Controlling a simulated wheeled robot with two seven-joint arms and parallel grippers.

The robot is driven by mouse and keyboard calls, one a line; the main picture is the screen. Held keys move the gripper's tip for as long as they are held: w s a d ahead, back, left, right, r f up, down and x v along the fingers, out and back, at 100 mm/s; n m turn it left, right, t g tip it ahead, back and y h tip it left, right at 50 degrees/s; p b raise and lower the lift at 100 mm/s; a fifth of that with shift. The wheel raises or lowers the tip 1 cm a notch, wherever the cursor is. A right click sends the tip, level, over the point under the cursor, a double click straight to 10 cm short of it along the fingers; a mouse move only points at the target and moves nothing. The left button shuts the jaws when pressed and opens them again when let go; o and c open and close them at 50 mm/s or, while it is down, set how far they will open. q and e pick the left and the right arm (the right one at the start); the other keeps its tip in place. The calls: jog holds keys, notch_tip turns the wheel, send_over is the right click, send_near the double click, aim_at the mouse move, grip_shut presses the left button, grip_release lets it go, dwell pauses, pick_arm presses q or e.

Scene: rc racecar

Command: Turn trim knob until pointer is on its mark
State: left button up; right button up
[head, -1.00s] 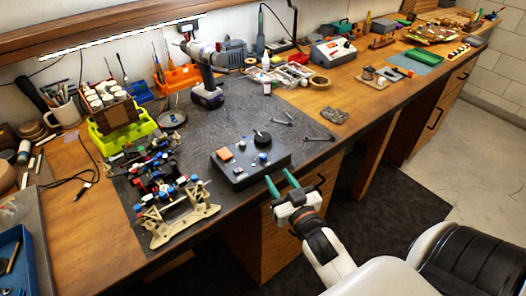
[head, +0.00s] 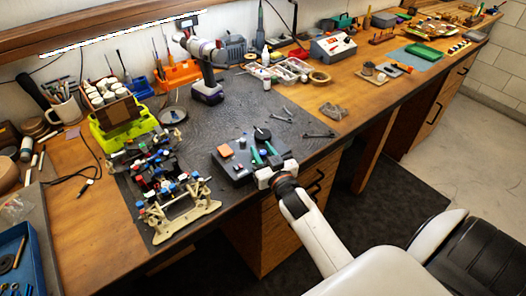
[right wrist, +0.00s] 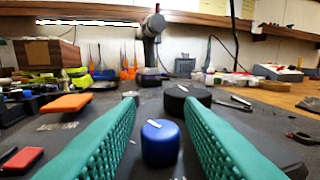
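The dark control box (head: 226,169) sits near the bench's front edge in the head view. In the right wrist view a blue knob (right wrist: 160,146) with a white pointer line (right wrist: 154,123) stands upright on the box. The pointer line slants slightly. I cannot make out the mark. My right gripper (head: 264,152) is over the box with its green fingers apart. In the right wrist view its fingers (right wrist: 160,128) stand on either side of the blue knob, with gaps showing. My left gripper is not in view.
A larger black knob (right wrist: 187,99) stands just behind the blue one. An orange block (right wrist: 66,104) and a red one (right wrist: 21,160) lie to the left. A beige car chassis (head: 183,224) is left of the box; a drill (head: 207,75) stands behind.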

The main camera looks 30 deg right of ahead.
grip_shut()
jog(key=shift+r+n+y+p, duration=0.15)
jog(key=shift+n+y+p, duration=0.15)
jog(key=shift+p, duration=0.1)
jog(key=shift+n+y+p, duration=0.45)
jog(key=shift+n+y, duration=0.05)
jog(key=shift+y, duration=0.4)
jog(key=shift+f, duration=0.2)
jog(key=shift+o, duration=1.1)
grip_release()
